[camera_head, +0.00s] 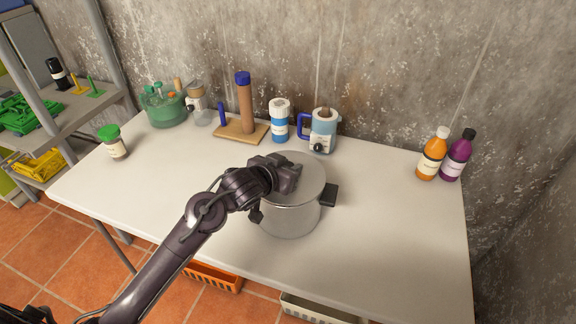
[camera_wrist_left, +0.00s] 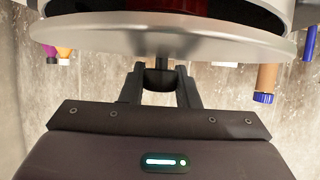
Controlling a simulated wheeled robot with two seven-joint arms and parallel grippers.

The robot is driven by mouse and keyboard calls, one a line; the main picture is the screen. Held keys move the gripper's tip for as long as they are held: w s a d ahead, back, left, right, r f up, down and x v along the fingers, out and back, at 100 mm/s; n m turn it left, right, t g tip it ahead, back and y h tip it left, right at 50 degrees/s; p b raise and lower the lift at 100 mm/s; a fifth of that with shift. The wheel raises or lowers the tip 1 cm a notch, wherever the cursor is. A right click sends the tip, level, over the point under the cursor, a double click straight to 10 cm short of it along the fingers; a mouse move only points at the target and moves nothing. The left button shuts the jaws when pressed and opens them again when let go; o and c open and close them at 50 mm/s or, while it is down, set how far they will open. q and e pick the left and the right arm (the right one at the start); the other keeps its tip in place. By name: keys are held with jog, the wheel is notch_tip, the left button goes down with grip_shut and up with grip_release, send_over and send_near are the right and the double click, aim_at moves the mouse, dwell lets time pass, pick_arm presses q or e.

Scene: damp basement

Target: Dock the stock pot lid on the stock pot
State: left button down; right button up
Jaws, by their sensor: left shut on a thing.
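The stock pot (camera_head: 290,219) is a wide silvery pot standing on the white table, with a dark side handle at its right. The stock pot lid (camera_head: 311,174) is a grey metal disc over the pot's mouth; in the left wrist view its broad rim (camera_wrist_left: 90,38) spans the top. My left gripper (camera_head: 286,177) is above the pot and shut on the lid's dark knob, which shows between the fingers in the left wrist view (camera_wrist_left: 160,77). My right gripper is out of view.
Orange (camera_head: 431,158) and purple (camera_head: 456,159) bottles stand at the right. The table's right front is clear.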

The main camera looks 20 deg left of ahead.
pick_arm(q)
jog(key=shift+r+p, duration=0.1)
jog(key=shift+p, duration=0.25)
dwell(0.4)
jog(key=shift+f+b, duration=0.4)
jog(key=shift+f, duration=0.25)
jog(key=c, duration=1.4)
grip_release()
jog(key=shift+o, duration=0.2)
jog(key=shift+p+v, duration=0.8)
jog(key=shift+v, duration=0.1)
jog(key=p+v, duration=0.3)
jog(key=v, duration=0.1)
jog(key=shift+p+v, duration=1.6)
jog(key=shift+v, duration=1.1)
